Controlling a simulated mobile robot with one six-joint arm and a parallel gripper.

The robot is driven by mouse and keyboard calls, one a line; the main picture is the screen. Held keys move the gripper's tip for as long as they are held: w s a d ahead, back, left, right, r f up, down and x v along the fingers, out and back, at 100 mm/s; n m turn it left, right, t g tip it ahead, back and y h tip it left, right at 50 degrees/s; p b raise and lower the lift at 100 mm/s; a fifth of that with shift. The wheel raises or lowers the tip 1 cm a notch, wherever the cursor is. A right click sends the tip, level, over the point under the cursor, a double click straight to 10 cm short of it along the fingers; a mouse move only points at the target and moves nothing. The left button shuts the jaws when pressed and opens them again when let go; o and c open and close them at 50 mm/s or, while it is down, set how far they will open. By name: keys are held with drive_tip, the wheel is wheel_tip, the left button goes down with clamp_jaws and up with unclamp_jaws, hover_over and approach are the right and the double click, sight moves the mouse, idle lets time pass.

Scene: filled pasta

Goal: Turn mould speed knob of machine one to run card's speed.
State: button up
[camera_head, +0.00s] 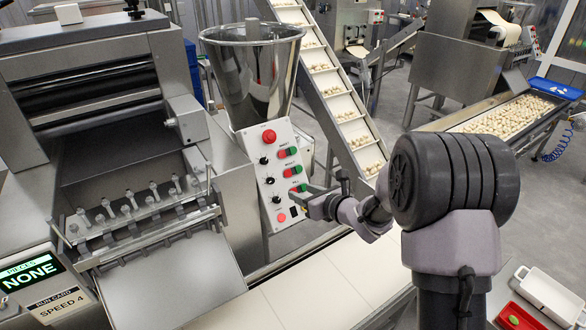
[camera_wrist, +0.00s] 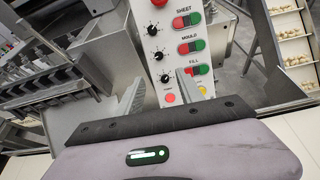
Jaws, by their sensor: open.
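The white control panel (camera_head: 272,185) stands tilted on the machine's side. In the wrist view its rows read SHEET, MOULD and FILL, each with a black knob and a red-green button pair. The mould knob (camera_wrist: 158,55) is the middle knob; it also shows in the head view (camera_head: 269,181). Its pointer setting is too small to read. The run card (camera_head: 60,304) reads SPEED 4. My gripper (camera_wrist: 168,92) is open and empty in front of the panel's lower part, below the mould knob in the wrist view, its fingers on either side of the lower panel.
The fill knob (camera_wrist: 165,78) lies just below the mould knob, the sheet knob (camera_wrist: 152,30) just above. A red button (camera_head: 269,137) tops the panel. A steel hopper (camera_head: 252,75) stands behind, a sloped conveyor (camera_head: 335,90) to the right. A pale belt (camera_head: 300,290) runs below.

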sight(272, 180)
drive_tip(key=x, duration=1.8)
drive_tip(key=shift+s+f, duration=0.1)
drive_tip(key=shift+s, duration=0.05)
clamp_jaws()
